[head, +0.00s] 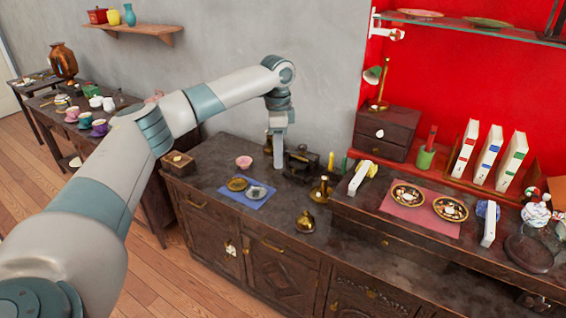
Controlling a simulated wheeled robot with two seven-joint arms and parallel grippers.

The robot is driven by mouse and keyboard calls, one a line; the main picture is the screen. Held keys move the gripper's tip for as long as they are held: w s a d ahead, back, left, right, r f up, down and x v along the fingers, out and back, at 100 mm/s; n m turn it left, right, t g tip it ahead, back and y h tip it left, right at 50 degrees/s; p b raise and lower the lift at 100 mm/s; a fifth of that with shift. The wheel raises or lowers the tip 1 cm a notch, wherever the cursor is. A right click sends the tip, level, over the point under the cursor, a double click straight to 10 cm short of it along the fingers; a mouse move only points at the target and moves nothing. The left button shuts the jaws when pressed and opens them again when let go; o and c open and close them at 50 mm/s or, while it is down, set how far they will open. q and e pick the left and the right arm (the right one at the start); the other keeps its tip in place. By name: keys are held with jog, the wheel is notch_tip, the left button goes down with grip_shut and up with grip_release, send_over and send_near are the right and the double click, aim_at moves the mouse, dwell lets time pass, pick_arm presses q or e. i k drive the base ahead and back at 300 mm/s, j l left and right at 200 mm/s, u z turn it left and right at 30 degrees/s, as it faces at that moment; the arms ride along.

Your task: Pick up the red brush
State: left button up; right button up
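A slim red item (431,137), which looks like the red brush, stands upright in a small green cup (425,158) on the raised right part of the dark cabinet, by the red wall. My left arm reaches in from the left and bends downward. Its gripper (278,164) points down over the cabinet's back, beside a dark metal object (301,162), well to the left of the green cup. The fingers are too small and edge-on to tell open from shut. No held thing shows. My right gripper is not in view.
A dark drawer box (384,132) stands between my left gripper and the green cup. White books (491,153) stand right of the cup. A pink mat (392,208) with two plates lies in front. A blue mat (238,203) lies at left. A glass shelf (480,27) hangs above.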

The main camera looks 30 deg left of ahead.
aim_at(433, 132)
jog(key=z, duration=0.55)
jog(key=i+j+z, duration=0.1)
jog(key=j+z, duration=0.35)
jog(key=j, duration=0.15)
jog(key=j+z, duration=0.45)
jog(key=j, duration=0.15)
jog(key=j+z, duration=0.1)
jog(key=j, duration=0.75)
jog(key=k+j+z, duration=0.1)
jog(key=j, duration=0.75)
jog(key=i+l, duration=0.2)
jog(key=i, duration=0.25)
